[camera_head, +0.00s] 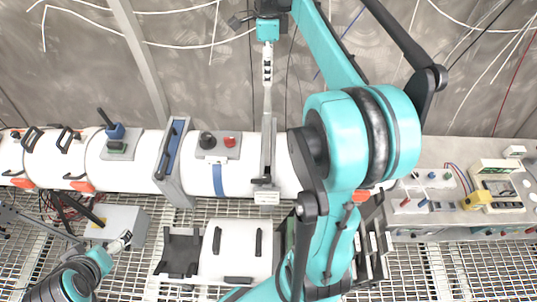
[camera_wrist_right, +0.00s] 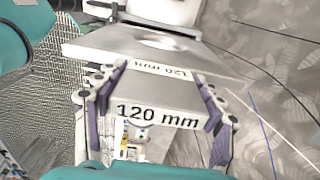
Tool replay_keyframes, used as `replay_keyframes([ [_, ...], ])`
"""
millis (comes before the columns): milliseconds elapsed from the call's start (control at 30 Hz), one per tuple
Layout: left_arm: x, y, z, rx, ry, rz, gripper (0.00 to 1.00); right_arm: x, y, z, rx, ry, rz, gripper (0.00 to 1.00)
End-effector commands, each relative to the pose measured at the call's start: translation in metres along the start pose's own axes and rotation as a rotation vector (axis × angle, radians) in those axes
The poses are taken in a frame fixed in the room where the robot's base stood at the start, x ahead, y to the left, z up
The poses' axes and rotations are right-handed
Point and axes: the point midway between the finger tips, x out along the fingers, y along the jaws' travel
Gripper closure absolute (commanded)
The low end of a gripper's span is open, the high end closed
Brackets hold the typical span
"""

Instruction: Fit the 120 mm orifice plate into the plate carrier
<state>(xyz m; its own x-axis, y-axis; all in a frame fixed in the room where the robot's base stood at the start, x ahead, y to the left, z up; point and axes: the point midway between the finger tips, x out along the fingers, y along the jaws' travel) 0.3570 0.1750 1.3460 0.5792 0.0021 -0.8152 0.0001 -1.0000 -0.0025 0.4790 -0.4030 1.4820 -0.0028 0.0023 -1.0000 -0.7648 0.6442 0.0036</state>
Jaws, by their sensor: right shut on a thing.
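My right gripper (camera_head: 268,72) hangs down from the top of the head view, above the white pipe. In the right wrist view, my right gripper (camera_wrist_right: 158,105) is shut with its purple pads on the orifice plate (camera_wrist_right: 105,47). The plate is grey, has a round hole and bears "120 mm" labels. In the head view the plate is nearly edge-on, and I cannot tell its lower end from the narrow grey upright, likely the plate carrier (camera_head: 268,178), at the pipe. Seating cannot be told. My left gripper (camera_head: 122,242) is at lower left, away from the pipe; its jaws are too small to judge.
The white pipe (camera_head: 140,170) runs across the view, with a grey framed flange (camera_head: 173,165) to the left. A rack of plates (camera_head: 372,240) stands at lower right, partly behind my right arm. A bench with instruments (camera_head: 440,190) is at right. Grating floor lies in front.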

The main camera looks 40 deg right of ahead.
Motion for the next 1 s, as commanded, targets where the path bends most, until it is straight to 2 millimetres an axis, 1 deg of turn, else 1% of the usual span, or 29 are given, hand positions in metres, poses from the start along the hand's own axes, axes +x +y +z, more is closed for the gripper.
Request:
replay_keyframes([
  [700, -0.009, 0.0, -0.006, 0.0, 0.0, 0.0, 0.0, 0.186, 0.001, 0.0, 0.0, 0.0, 0.0, 0.92],
  [833, -0.01, 0.0, -0.007, 0.0, 0.0, 0.0, 0.0, 0.213, 0.0, 0.0, 0.0, 0.0, 0.0, 0.92],
  [900, -0.01, 0.0, -0.007, 0.0, 0.0, 0.0, 0.0, 0.222, 0.0, 0.0, 0.0, 0.0, 0.0, 0.92],
  [1000, -0.011, 0.0, -0.008, 0.0, 0.0, 0.0, 0.0, 0.23, 0.0, 0.0, 0.0, 0.0, 0.0, 0.92],
])
